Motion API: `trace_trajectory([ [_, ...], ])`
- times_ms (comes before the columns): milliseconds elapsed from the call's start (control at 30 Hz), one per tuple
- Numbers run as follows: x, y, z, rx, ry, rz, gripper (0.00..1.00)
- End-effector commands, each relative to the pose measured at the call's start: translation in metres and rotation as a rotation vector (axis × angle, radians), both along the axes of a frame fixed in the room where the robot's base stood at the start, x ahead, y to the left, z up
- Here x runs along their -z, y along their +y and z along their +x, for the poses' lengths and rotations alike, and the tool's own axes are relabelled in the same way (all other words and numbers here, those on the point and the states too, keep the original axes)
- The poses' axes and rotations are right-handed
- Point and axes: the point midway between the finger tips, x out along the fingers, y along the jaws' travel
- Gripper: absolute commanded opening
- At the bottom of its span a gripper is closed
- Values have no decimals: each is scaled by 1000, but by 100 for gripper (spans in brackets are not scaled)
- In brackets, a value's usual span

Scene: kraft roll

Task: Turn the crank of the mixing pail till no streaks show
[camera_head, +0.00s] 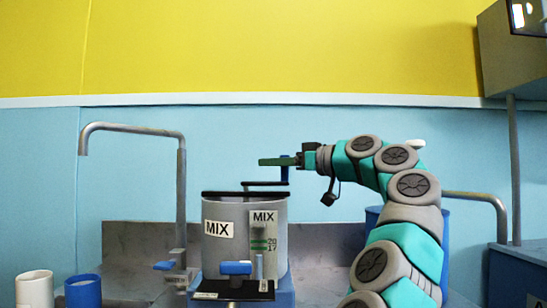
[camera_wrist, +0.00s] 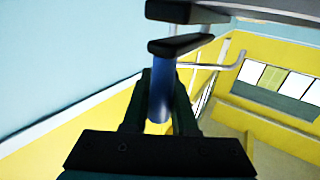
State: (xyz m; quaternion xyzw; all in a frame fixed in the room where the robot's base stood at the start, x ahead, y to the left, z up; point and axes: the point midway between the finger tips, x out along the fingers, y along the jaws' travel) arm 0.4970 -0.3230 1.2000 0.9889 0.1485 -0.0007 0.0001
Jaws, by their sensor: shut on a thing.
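The grey mixing pail (camera_head: 222,262) stands upright on the counter, with white MIX labels and a dark rim. Its dark crank arm (camera_head: 262,184) sits above the rim and carries an upright blue handle (camera_head: 285,176) at its right end. My gripper (camera_head: 287,161) is shut on this handle, above the pail's right side. In the wrist view the blue handle (camera_wrist: 160,92) stands between my two dark fingers, with the crank bar (camera_wrist: 186,44) beyond it. The pail's contents are hidden, so I cannot tell whether streaks show.
A grey pipe (camera_head: 181,190) rises left of the pail and bends over. A white cup (camera_head: 35,290) and a blue cup (camera_head: 83,293) stand at lower left. A blue-handled tap (camera_head: 236,268) is at the pail's front. Another pipe (camera_head: 490,197) is right of my arm.

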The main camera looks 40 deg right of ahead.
Motion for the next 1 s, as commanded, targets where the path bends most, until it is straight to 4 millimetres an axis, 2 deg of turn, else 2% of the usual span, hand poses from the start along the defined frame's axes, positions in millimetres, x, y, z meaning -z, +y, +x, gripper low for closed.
trace_trajectory([
  [333,-2,0,-1,-2,-5,0,0],
  [367,-2,1,-1,-2,-5,0,28],
  [600,-1,0,-1,-2,-3,0,55],
  [1000,-1,-2,-6,-2,-2,1,56],
])
